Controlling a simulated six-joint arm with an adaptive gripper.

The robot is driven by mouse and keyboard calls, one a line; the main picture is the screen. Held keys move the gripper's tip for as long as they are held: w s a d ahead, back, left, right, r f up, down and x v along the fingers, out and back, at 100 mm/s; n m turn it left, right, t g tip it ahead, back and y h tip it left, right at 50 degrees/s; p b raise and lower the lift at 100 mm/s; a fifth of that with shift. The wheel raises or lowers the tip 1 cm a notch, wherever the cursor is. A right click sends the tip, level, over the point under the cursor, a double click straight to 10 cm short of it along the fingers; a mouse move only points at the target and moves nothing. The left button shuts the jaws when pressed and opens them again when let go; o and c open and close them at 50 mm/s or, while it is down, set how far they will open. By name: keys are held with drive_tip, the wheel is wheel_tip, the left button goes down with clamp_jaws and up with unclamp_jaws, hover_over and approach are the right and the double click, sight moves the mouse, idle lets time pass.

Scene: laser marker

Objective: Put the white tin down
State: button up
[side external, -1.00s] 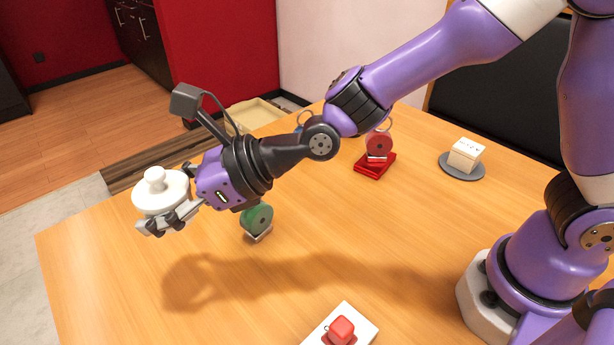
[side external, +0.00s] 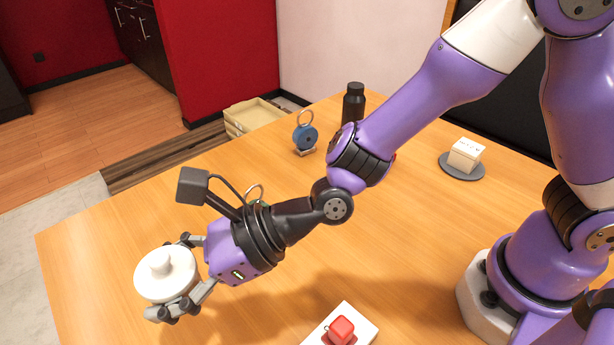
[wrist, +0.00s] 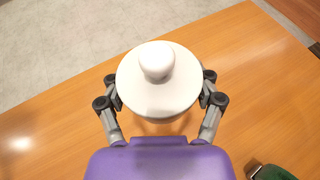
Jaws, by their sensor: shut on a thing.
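The white tin (side external: 165,277) is round with a knob on its lid. It is upright between the fingers of my gripper (side external: 178,279), near the left front edge of the table (side external: 105,235). My gripper is shut on it. In the wrist view the white tin (wrist: 158,84) sits between the two fingers, one on each side, with the table edge beyond it. I cannot tell whether its base touches the table, as its underside is hidden.
A green round object (wrist: 272,172) shows at the wrist view's lower right. A blue round item (side external: 305,138), a black bottle (side external: 353,104) and a white box on a grey disc (side external: 465,157) stand farther back.

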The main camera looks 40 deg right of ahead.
sight(198, 330)
wheel_tip(198, 330, down, 10)
drive_tip(key=shift+f, duration=0.1)
idle(0.4)
drive_tip(key=shift+f, duration=0.1)
drive_tip(key=o, duration=1.2)
